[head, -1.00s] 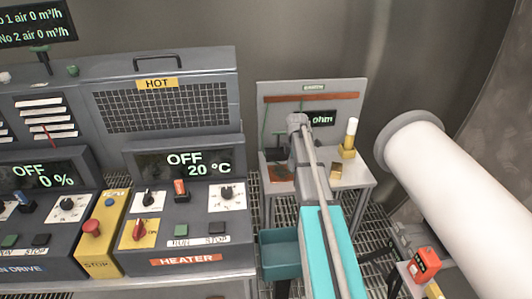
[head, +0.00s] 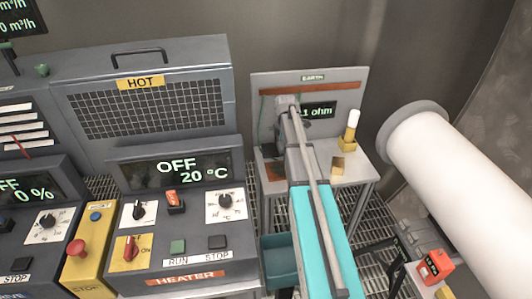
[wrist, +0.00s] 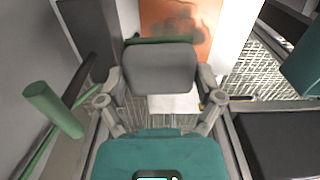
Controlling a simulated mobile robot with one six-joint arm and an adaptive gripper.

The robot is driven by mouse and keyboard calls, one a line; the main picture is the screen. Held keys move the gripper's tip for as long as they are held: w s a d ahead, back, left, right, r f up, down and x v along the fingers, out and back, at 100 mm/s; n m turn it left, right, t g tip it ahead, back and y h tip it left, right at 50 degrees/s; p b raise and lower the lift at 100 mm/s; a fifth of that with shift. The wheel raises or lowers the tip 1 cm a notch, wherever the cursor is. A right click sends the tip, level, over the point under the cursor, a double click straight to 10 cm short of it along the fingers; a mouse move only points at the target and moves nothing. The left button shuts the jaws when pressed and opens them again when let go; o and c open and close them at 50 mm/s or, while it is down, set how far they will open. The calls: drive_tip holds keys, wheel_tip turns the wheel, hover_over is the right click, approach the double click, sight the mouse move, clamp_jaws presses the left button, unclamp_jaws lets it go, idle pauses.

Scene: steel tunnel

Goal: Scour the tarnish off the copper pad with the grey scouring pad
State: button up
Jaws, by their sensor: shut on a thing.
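The copper pad (wrist: 183,22) lies on the pale bench top, with a dark smudge of tarnish across its upper part. In the head view only a brownish part of the copper pad (head: 274,171) shows left of my arm. My gripper (wrist: 160,88), in the wrist view, is shut on a grey block, the scouring pad (wrist: 160,72), with a green strip along its far edge. The scouring pad sits at the near end of the copper and overlaps its lower part in the picture. I cannot tell whether they touch.
The bench (head: 345,176) has a back panel with an EARTH sign and a display ending "1 ohm" (head: 318,110). A brass block (head: 337,165) and a white-topped brass post (head: 350,130) stand right of my arm. The heater cabinet (head: 175,185) is left; a large white pipe (head: 465,180) is right.

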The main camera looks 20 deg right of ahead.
drive_tip(key=shift+a, duration=0.15)
approach(277, 173)
drive_tip(key=a+r, duration=0.1)
drive_tip(key=a, duration=0.3)
drive_tip(key=shift+w+d+r+m, duration=0.15)
drive_tip(key=shift+w+d+m, duration=0.1)
drive_tip(key=shift+w+m, duration=0.1)
drive_tip(key=shift+f+b, duration=3)
drive_tip(key=shift+f, duration=0.05)
drive_tip(key=shift+f+b, duration=1)
drive_tip(key=shift+b, duration=0.05)
drive_tip(key=shift+s+d+r, duration=0.1)
drive_tip(key=shift+s+d, duration=0.1)
drive_tip(key=shift+d, duration=0.65)
drive_tip(key=shift+s+d, duration=0.15)
drive_tip(key=shift+d, duration=0.7)
